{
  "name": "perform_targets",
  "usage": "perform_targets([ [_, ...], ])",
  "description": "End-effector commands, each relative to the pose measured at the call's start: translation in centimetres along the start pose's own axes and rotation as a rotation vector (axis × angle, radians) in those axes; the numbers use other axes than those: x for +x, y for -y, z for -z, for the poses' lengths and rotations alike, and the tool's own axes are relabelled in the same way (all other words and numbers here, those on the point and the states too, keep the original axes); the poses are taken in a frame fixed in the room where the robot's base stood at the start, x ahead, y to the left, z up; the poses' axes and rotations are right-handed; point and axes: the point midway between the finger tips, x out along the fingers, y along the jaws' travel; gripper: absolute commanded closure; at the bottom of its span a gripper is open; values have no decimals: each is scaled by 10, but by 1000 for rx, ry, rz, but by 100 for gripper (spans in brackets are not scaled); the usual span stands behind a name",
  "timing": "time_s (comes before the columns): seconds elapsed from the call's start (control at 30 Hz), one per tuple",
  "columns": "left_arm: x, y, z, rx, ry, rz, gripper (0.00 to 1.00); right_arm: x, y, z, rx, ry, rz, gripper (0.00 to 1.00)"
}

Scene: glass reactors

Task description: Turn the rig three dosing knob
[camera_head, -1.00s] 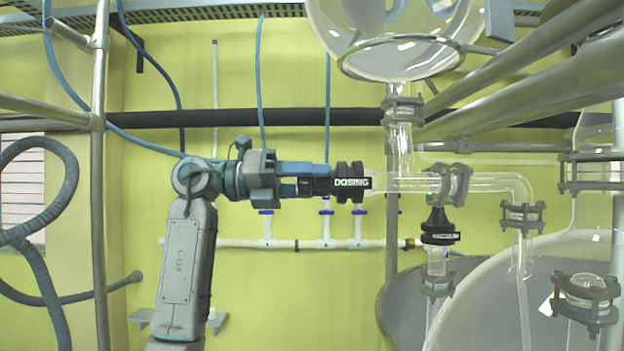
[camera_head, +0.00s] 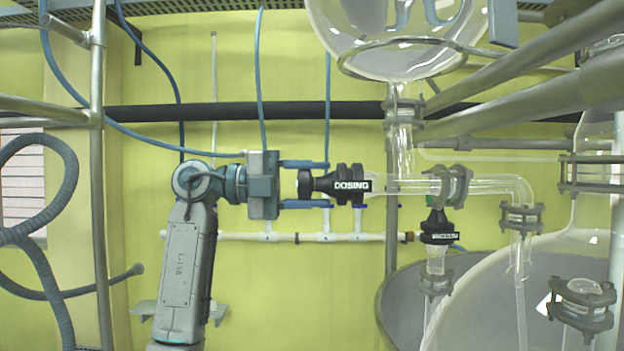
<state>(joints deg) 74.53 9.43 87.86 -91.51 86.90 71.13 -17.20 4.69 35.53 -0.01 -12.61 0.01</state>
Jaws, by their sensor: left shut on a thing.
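The black dosing knob (camera_head: 305,184) sits at the left end of a black valve body with a white DOSING label (camera_head: 351,186). The valve joins a horizontal glass tube on its right. My left gripper (camera_head: 308,184) comes in from the left, level with the knob. One blue finger lies above the knob and one below, and the gripper is shut on it. Any small gap between fingers and knob is too fine to make out. My right gripper is not in view.
A black VACUUM valve (camera_head: 439,229) stands on the glass below the tube. A round glass vessel (camera_head: 395,30) hangs above. Metal pipes (camera_head: 540,70) cross at the upper right. A white pipe (camera_head: 325,237) with blue taps runs along the yellow wall behind.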

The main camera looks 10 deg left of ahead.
Motion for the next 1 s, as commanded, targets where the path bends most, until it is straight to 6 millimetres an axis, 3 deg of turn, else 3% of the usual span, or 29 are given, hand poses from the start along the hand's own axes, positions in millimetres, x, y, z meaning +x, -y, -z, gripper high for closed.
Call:
perform_targets([
  [1.0,0,1,1,-968,0,-1,78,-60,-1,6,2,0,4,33],
])
